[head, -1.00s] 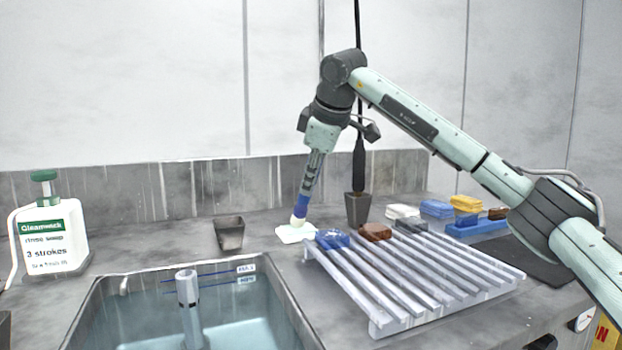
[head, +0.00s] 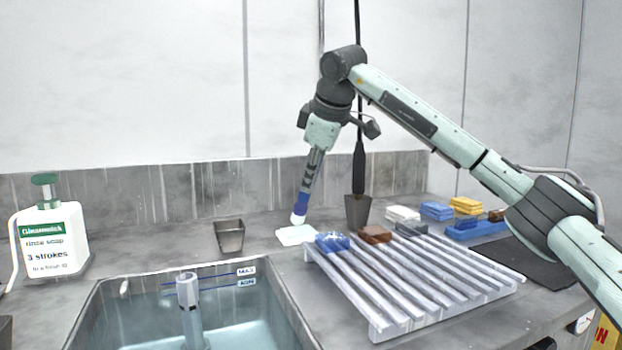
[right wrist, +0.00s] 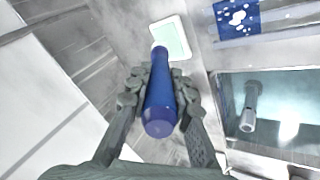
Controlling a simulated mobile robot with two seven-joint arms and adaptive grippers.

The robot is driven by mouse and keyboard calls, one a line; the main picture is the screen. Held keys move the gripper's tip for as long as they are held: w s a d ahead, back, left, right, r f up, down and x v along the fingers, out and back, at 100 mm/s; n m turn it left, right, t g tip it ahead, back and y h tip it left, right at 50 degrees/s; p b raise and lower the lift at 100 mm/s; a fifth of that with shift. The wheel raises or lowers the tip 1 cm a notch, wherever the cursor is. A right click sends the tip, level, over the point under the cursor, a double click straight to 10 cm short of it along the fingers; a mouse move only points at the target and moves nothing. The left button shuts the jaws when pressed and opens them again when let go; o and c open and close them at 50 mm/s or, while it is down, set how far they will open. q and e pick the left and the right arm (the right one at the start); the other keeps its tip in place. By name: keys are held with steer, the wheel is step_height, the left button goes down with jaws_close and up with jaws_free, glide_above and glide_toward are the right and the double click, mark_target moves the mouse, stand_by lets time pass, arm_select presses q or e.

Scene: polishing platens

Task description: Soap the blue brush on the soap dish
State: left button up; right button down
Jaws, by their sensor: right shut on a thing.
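My right gripper (head: 309,187) is shut on the blue brush (head: 302,203) and points it downward, slightly tilted. In the right wrist view the brush's blue handle (right wrist: 160,102) sits between the two fingers. Its pale bristle end (head: 298,218) is at the near-back side of the white soap dish (head: 296,235). The dish shows a pale green surface in the right wrist view (right wrist: 171,38). The bristle end overlaps the dish's edge there; I cannot tell whether it touches the soap. My left gripper is not in view.
A slatted rack (head: 425,275) with blue, brown and dark blocks stands right of the dish. A sink (head: 100,300) with water lies front left. A grey cup (head: 229,236), a dark holder (head: 358,210) and a soap bottle (head: 52,240) stand on the counter.

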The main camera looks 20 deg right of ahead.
steer(key=shift+r+p, duration=1.55)
steer(key=shift+r, duration=1.35)
steer(key=shift+f, duration=0.1)
